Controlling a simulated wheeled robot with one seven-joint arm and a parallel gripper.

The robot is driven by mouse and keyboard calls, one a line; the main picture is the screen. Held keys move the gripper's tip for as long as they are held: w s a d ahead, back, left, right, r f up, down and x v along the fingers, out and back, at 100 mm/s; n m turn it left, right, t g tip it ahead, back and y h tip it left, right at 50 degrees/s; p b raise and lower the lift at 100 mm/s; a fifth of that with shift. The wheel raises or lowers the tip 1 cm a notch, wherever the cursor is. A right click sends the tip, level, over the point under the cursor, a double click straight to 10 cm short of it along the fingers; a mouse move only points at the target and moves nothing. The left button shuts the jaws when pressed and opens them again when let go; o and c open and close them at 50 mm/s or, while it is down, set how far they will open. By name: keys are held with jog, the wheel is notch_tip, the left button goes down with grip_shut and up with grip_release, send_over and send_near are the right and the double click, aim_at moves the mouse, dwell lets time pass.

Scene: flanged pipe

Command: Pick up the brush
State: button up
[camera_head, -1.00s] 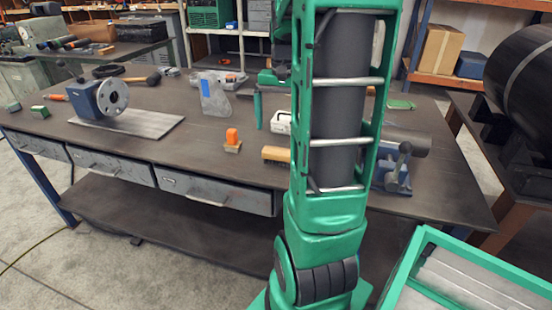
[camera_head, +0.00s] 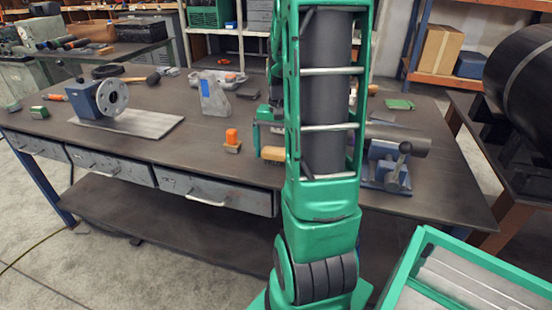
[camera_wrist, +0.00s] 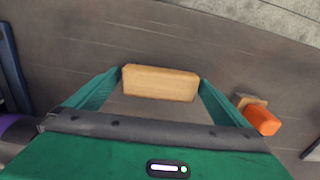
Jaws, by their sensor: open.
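The brush, a pale wooden block (camera_wrist: 160,83) with dark bristles underneath in the head view (camera_head: 272,154), lies on the workbench near its front edge. In the wrist view it lies crosswise between the tips of my gripper (camera_wrist: 162,77). One green finger is at each end of the block, and the jaws are open. In the head view my gripper (camera_head: 266,132) is low over the bench at the brush, and my arm hides part of both. I cannot tell whether the fingers touch the block.
An orange piece on a small wooden base (camera_head: 232,141) stands close to the left of the brush; it is at the right in the wrist view (camera_wrist: 262,118). A blue vise with a pipe (camera_head: 390,165) stands to the right. A flanged blue part (camera_head: 100,98) sits far left.

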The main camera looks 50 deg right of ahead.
aim_at(280, 151)
jog(key=shift+c, duration=0.3)
jog(key=c, duration=0.9)
jog(key=shift+c, duration=0.2)
jog(key=shift+r, duration=0.1)
jog(key=shift+r, duration=0.6)
notch_tip(280, 151, up, 3)
jog(key=s+a+r, duration=0.4)
jog(key=a+r, duration=0.2)
jog(key=a, duration=0.4)
jog(key=shift+s+a+r, duration=0.3)
jog(key=shift+a, duration=0.1)
